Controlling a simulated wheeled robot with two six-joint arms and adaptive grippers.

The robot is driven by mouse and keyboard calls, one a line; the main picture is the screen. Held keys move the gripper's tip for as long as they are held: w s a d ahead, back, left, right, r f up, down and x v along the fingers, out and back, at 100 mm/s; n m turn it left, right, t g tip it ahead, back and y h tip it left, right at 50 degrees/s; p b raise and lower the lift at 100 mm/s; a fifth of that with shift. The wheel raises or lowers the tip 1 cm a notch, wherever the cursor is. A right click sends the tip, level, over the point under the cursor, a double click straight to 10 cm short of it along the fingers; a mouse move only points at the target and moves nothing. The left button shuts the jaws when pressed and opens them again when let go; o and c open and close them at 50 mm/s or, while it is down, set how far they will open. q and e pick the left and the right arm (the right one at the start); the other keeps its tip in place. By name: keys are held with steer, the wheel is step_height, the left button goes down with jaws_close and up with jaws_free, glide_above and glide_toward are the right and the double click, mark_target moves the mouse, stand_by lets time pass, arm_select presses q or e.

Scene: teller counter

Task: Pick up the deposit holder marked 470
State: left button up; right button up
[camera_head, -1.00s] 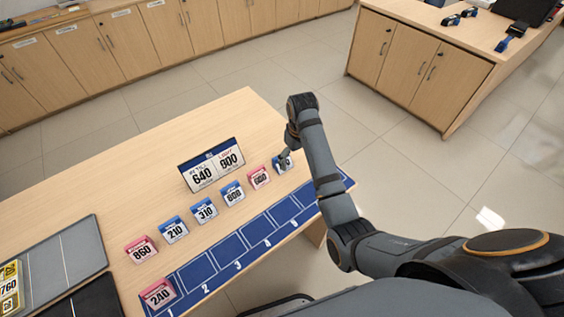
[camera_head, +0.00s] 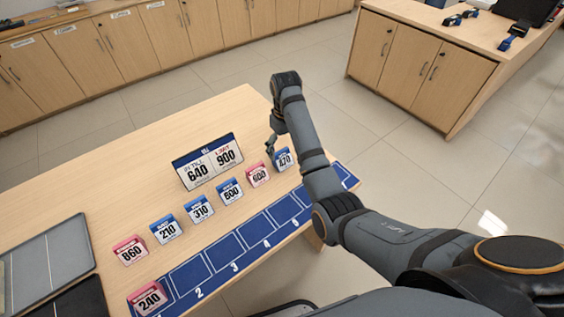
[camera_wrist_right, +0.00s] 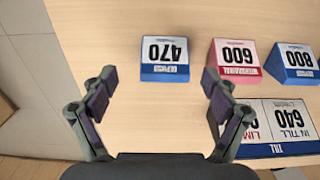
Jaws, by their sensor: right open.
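The deposit holder marked 470 (camera_head: 283,158) is a small white card on a blue base, standing on the counter at the right end of a row of holders. In the right wrist view the 470 holder (camera_wrist_right: 165,58) appears upside down, ahead of the fingertips and between their lines. My right gripper (camera_head: 271,150) is just left of the holder in the head view. In the right wrist view the right gripper (camera_wrist_right: 158,80) is open and empty, its fingers apart with bare wood between them. My left gripper is not in view.
Beside it stands the pink 600 holder (camera_head: 258,174), then 800 (camera_head: 230,190), 310 (camera_head: 199,208), 210 (camera_head: 166,229) and pink 860 (camera_head: 130,250). A larger 640/900 sign (camera_head: 208,162) stands behind. A blue numbered mat (camera_head: 215,292) runs along the front, with pink 240 (camera_head: 149,298) on it.

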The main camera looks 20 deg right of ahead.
mark_target(283, 157)
steer(key=f, duration=0.4)
steer(key=shift+s+a+f, duration=0.1)
steer(key=shift+a+f, duration=0.2)
steer(key=c, duration=1.2)
